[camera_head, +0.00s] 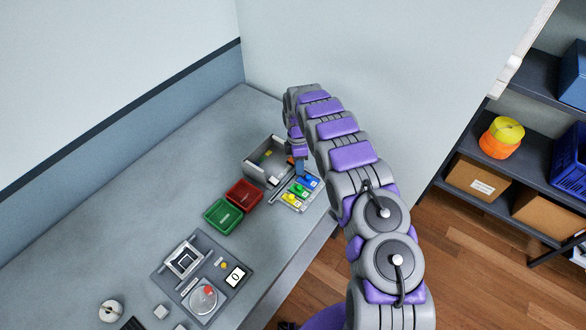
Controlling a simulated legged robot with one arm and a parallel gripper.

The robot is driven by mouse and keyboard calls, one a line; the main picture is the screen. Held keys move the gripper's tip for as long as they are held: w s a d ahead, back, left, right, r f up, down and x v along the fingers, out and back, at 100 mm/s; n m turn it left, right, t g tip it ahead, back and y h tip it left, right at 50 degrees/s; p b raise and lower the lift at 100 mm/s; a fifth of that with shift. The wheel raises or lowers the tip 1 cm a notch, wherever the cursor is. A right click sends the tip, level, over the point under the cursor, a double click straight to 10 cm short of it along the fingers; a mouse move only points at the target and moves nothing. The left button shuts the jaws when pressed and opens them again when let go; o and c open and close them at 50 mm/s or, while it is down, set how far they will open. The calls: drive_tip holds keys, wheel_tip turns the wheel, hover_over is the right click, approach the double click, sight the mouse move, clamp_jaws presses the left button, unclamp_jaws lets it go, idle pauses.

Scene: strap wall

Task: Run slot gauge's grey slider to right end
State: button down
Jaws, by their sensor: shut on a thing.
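A narrow dark slot-like strip (281,187) runs along the panel's left side, close to the gripper. I cannot tell for sure which part is the slot gauge. Its grey slider cannot be picked out, and my arm covers the area right of the gripper.
A red tray (244,194) and a green tray (222,215) sit left of the panel. A grey board (217,260) with a dial and a display lies nearer on the bench. The wall (200,110) stands behind. Shelves (520,130) with boxes stand right.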

drive_tip(key=shift+w+d, duration=0.65)
drive_tip(key=shift+w, duration=0.2)
drive_tip(key=shift+w+r, duration=0.1)
drive_tip(key=c, duration=0.9)
unclamp_jaws()
drive_tip(key=shift+w+d, duration=0.1)
drive_tip(key=shift+d, duration=0.1)
drive_tip(key=shift+c, duration=0.2)
drive_tip(key=shift+a, duration=0.15)
